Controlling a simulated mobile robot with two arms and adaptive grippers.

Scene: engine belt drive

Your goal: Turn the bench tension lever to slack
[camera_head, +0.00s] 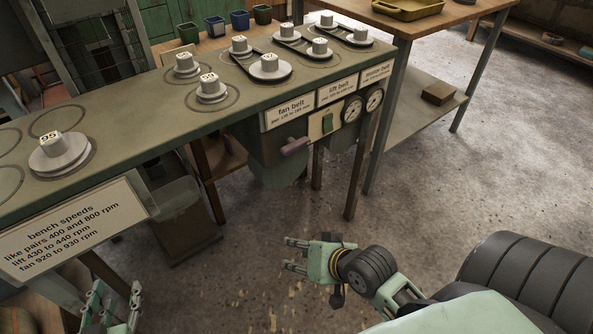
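A lever with a mauve handle (296,146) sticks out from the front of the green bench (140,120), below the fan belt label; I take it for the tension lever. No slack marking is readable near it. My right gripper (287,254) is in front of and below the lever, over the floor. It is apart from the lever, with its fingers spread and nothing between them. My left gripper (117,296) is at the lower left, below the bench speeds sign, with its fingers apart and empty. Its lower part is cut off by the picture edge.
Numbered pulleys (60,152) stand on the bench top, some joined by belts (285,72). A wooden table (425,24) stands behind.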

